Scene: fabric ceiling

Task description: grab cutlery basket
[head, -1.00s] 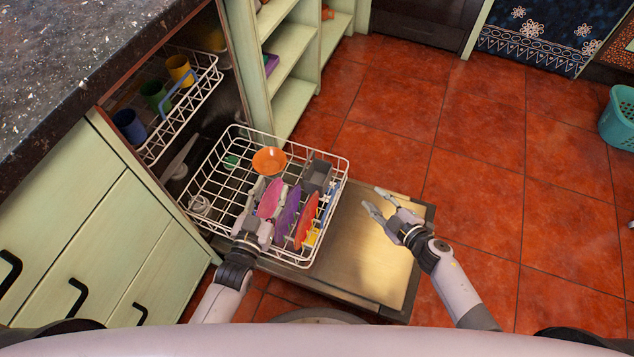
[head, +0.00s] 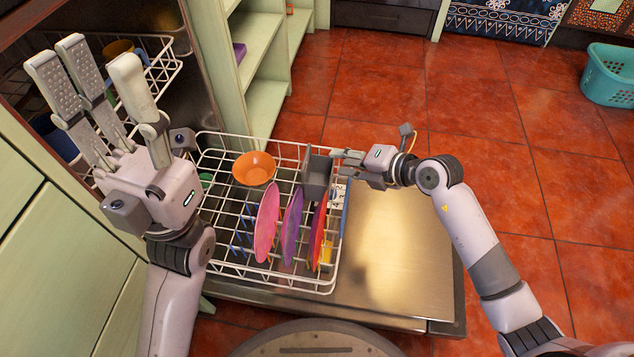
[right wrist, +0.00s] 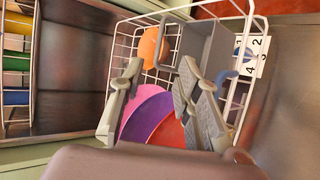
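The cutlery basket (head: 317,178) is a grey open box at the right side of the lower dishwasher rack (head: 200,215). My right gripper (head: 346,160) is just right of it. In the right wrist view, the basket (right wrist: 208,50) with its raised handle is ahead of the right fingers (right wrist: 160,98). Those fingers are spread with a gap between them. I cannot tell whether one touches the basket. My left gripper (head: 98,68) is raised in front of the upper rack, fingers spread, empty.
An orange bowl (head: 255,168), a pink plate (head: 266,225), a purple plate (head: 291,228) and a red plate (head: 318,235) stand in the lower rack. The open door (head: 395,260) lies right of it. A teal laundry basket (head: 610,80) is far off.

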